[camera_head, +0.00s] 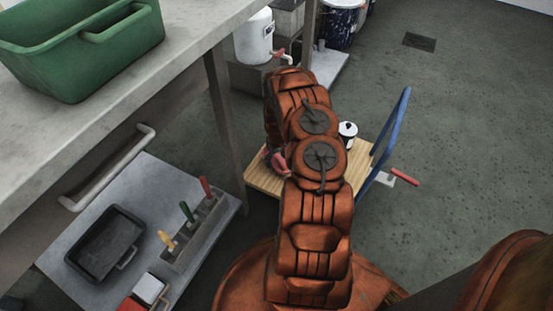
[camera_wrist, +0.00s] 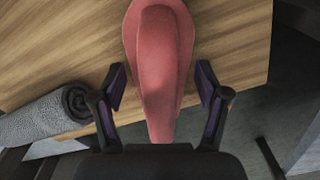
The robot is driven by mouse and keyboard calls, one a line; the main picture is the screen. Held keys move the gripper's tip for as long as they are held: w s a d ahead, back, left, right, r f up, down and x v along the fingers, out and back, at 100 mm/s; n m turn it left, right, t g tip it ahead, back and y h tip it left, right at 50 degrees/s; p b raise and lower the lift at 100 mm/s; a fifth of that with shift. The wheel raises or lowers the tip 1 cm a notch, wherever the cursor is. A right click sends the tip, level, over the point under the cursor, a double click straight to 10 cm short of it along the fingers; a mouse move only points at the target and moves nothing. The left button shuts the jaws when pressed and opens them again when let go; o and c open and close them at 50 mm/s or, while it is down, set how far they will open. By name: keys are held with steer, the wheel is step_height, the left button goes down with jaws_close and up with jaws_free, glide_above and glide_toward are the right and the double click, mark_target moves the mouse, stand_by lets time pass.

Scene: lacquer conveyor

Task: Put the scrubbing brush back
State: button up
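A pinkish-red object with a smooth, rounded body, which looks like the scrubbing brush (camera_wrist: 160,75), lies on the wooden board in the wrist view. Its bristles are not visible. My gripper (camera_wrist: 161,87) is open, with one dark finger on each side of the object's narrowing part and a small gap visible on both sides. In the head view a small reddish piece (camera_head: 277,161) shows beside my arm over the wooden platform and may be the same object. My arm hides the gripper there.
The wooden platform (camera_head: 262,182) belongs to a cart with a blue handle (camera_head: 391,130); a small can (camera_head: 347,133) stands on it. A grey roll (camera_wrist: 45,118) lies left in the wrist view. A low shelf holds a black tray (camera_head: 105,243) and a tool rack (camera_head: 203,232). A green tub (camera_head: 75,60) is above.

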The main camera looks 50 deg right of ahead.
steer(key=shift+o, duration=0.6)
step_height(320, 180, up, 12)
steer(key=p, duration=0.3)
steer(key=shift+r, duration=0.15)
steer(key=shift+d, duration=0.1)
stand_by(0.3)
